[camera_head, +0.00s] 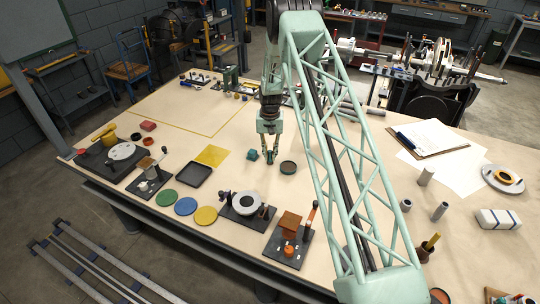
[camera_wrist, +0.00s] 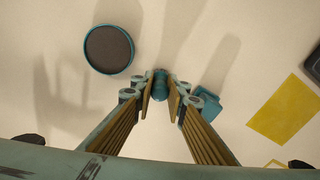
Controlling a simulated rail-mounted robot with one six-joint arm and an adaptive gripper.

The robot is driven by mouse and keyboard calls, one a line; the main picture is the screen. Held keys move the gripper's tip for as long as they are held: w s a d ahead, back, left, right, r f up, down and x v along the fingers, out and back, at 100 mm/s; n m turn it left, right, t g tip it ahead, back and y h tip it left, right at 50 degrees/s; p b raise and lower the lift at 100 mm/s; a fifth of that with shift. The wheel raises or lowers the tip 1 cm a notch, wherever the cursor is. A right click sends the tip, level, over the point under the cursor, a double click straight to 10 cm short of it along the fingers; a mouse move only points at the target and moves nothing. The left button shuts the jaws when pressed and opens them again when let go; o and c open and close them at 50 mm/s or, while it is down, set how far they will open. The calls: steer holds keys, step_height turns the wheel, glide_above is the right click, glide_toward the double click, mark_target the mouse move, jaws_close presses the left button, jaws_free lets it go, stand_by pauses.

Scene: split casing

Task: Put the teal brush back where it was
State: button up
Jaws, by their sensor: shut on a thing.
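My gripper (camera_head: 271,157) points down over the middle of the table. In the wrist view my gripper (camera_wrist: 161,98) is shut on a small teal rounded piece, which I take to be the teal brush (camera_wrist: 160,78). I see it nearly end-on; its lower end is hidden, and I cannot tell whether it touches the table. A teal block (camera_wrist: 206,104) stands close beside the right finger; it also shows in the head view (camera_head: 252,155). A round teal-rimmed dish (camera_wrist: 108,49) with a dark inside lies apart from the fingers; the head view shows this dish (camera_head: 288,168) right of my gripper.
A yellow square (camera_head: 212,156) and a black tray (camera_head: 194,175) lie to the left. Green, blue and yellow discs (camera_head: 186,206) and dark-based fixtures (camera_head: 247,208) line the near edge. A clipboard (camera_head: 432,138) lies at right. Bare table surrounds the dish.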

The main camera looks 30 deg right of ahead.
steer(key=shift+f, duration=0.15)
steer(key=o, duration=0.9)
steer(key=shift+r, duration=0.2)
steer(key=shift+r+b, duration=0.75)
steer(key=shift+r, duration=5.15)
steer(key=shift+r, duration=0.1)
